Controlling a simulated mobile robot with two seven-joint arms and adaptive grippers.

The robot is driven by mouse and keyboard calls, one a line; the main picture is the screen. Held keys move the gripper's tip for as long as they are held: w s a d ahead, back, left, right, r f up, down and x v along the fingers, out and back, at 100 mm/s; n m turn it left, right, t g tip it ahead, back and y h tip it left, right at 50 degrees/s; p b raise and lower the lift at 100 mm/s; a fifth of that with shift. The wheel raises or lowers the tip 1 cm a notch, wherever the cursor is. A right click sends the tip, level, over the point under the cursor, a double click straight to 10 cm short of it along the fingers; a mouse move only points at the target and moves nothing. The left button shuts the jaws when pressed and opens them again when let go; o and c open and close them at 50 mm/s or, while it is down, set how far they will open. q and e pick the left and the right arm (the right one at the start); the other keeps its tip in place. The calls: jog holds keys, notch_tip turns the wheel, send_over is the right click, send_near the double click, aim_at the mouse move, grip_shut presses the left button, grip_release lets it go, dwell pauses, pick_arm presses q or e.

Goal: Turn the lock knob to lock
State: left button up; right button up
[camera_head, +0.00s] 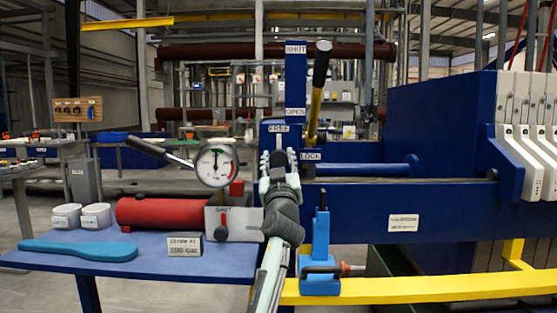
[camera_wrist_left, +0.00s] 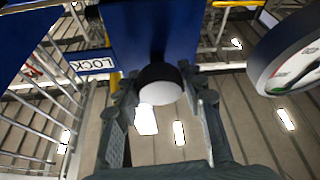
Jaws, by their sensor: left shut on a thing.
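The lock knob (camera_wrist_left: 160,84) is a dark round knob with a pale end face, in front of the blue press panel in the left wrist view. My left gripper (camera_head: 278,165) is at the panel in the head view, below the FREE label (camera_head: 279,128) and left of the LOCK label (camera_head: 311,156). Its fingers stand on both sides of the knob and are shut on it. In the head view the gripper hides the knob, so its turn angle cannot be told. The LOCK label (camera_wrist_left: 93,63) also shows in the wrist view. My right gripper is not in view.
A yellow lever with a black grip (camera_head: 321,65) rises just above the gripper. A pressure gauge (camera_head: 216,165) and red cylinder (camera_head: 164,212) stand to the left on the blue table (camera_head: 215,265). A blue clamp (camera_head: 321,245) and yellow rail (camera_head: 420,288) lie right of my forearm.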

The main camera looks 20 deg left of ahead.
pick_arm(q)
jog(key=shift+m+h, duration=0.3)
jog(key=shift+m, duration=0.1)
jog(key=m+h+p, duration=0.1)
jog(key=m+h, duration=0.1)
jog(key=m, duration=0.2)
jog(key=shift+r+t, duration=0.1)
jog(key=shift+t, duration=0.3)
jog(key=m+h, duration=0.1)
jog(key=m, duration=0.2)
jog(key=m+h, duration=0.2)
jog(key=m, duration=0.1)
jog(key=shift+m+p, duration=0.3)
jog(key=shift+m, duration=0.1)
jog(key=m+h, duration=0.2)
jog(key=m, duration=0.1)
jog(key=shift+m+g, duration=0.3)
jog(key=m+h, duration=0.1)
jog(key=m, duration=0.1)
jog(key=m+g, duration=0.1)
jog(key=m, duration=0.2)
jog(key=shift+h, duration=0.4)
jog(key=shift+m+g, duration=0.8)
jog(key=shift+m, duration=0.7)
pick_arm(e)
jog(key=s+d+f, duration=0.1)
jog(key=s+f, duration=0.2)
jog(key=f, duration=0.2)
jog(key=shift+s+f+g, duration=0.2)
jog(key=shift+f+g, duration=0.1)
